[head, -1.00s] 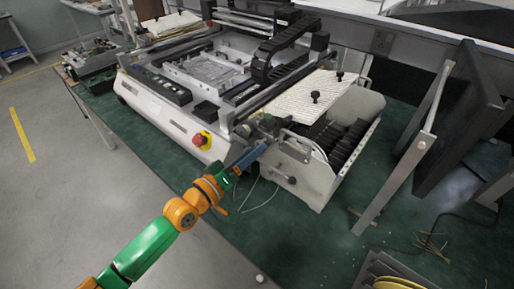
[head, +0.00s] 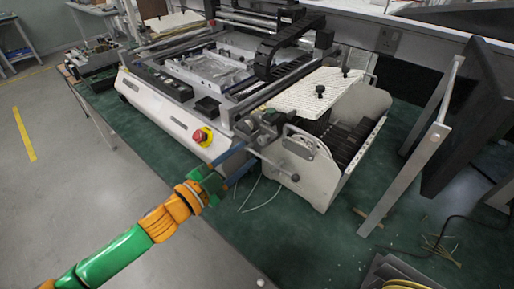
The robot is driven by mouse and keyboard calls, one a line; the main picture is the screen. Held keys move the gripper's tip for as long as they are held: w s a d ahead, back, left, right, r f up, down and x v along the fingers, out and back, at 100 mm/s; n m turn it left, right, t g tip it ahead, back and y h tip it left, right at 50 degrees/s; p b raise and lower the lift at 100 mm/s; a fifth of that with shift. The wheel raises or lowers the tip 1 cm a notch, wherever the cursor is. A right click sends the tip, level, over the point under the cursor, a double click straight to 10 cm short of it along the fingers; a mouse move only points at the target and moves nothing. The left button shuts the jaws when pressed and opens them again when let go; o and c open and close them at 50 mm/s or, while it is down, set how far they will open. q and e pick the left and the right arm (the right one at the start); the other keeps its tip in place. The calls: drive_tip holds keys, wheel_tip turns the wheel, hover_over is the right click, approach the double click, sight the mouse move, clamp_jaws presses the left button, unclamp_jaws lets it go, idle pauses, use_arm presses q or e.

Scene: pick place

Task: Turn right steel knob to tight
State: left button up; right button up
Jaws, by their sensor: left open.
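A small knob (head: 295,177) on a short steel rod sticks out from the front of the machine's light grey end plate. It looks like the right steel knob, though its marking is too small to read. My left gripper (head: 249,156) has its two blue fingers apart, left of the rod and in front of the machine's corner. Nothing shows clearly between the fingers, and I cannot tell whether a tip touches the grey metal fitting (head: 268,122) just beyond. My right gripper is out of view.
The white machine (head: 165,107) stands on a green table (head: 300,235). A metal frame with a dark panel (head: 470,110) stands on the right. Thin loose wires (head: 262,196) lie below the gripper.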

sight(261, 143)
use_arm(q)
drive_tip(key=x, duration=0.6)
drive_tip(key=shift+d+p, duration=0.15)
drive_tip(key=shift+p, duration=0.25)
clamp_jaws()
drive_tip(key=shift+r+m, duration=0.1)
drive_tip(key=shift+m, duration=0.2)
drive_tip(key=m+p, duration=0.1)
drive_tip(key=m, duration=0.2)
drive_tip(key=shift+m, duration=0.3)
drive_tip(key=m, duration=0.5)
drive_tip(key=shift+p, duration=0.35)
unclamp_jaws()
